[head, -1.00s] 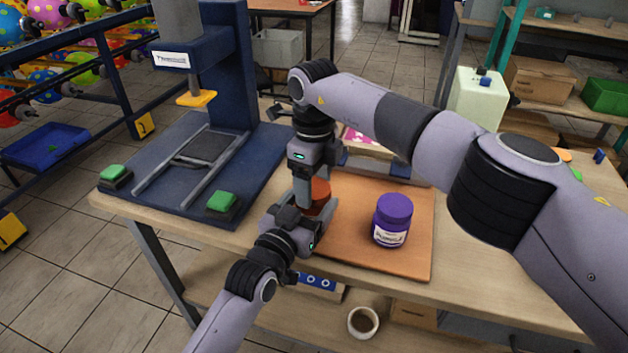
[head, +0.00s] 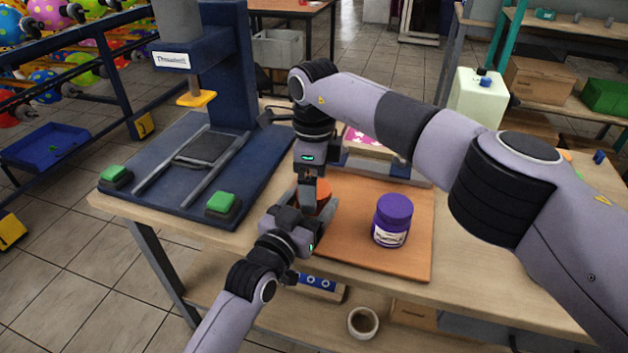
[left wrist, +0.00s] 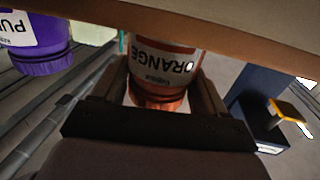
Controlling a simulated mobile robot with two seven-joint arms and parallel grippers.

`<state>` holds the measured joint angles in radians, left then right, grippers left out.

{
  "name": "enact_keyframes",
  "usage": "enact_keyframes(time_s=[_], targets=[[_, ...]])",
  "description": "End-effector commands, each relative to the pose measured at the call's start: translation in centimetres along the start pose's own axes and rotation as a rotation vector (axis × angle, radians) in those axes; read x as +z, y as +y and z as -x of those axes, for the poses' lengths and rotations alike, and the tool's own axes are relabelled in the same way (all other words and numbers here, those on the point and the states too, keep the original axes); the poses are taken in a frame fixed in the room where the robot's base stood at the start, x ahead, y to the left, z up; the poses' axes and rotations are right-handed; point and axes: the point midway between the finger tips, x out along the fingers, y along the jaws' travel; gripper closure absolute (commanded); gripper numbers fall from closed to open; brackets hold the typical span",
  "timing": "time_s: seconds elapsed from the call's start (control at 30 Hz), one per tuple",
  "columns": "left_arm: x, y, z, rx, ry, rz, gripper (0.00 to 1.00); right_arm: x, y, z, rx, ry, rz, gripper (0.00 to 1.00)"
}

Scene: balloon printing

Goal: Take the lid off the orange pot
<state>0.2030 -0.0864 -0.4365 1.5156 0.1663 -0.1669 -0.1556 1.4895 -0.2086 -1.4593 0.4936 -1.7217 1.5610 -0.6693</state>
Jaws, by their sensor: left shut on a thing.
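The orange pot (head: 322,190) stands at the left edge of the brown board, mostly hidden by my grippers in the head view. In the left wrist view the orange pot (left wrist: 165,62) appears upside down, its label between my fingers and an orange ribbed lid or neck at its lower end. My left gripper (head: 314,208) is shut around the pot from the near side; its fingers flank the pot in the left wrist view (left wrist: 160,95). My right gripper (head: 308,195) points down at the pot's top; its fingertips are partly hidden, so its opening cannot be told.
A purple pot (head: 392,220) stands on the brown board (head: 415,262) to the right. A blue press (head: 180,170) with green buttons is on the left. A pink-patterned item (head: 358,137) lies behind the arms. A cup (head: 363,322) sits on the lower shelf.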

Motion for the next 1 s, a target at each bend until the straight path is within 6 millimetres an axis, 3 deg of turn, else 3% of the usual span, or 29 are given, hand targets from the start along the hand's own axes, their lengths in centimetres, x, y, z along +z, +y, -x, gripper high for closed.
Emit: enact_keyframes(time_s=[0.33,0.57,1.0], targets=[[0.1,0.0,0.0,0.0,-0.001,0.0,1.0,0.0,0.0,3.8,-0.002,-0.001,-0.001,0.06],[0.1,0.0,0.0,0.0,-0.001,0.0,1.0,0.0,0.0,4.7,0.0,-0.001,-0.039,0.1],[0.1,0.0,0.0,0.0,-0.001,0.0,1.0,0.0,0.0,7.3,0.0,0.0,-0.622,0.1]])
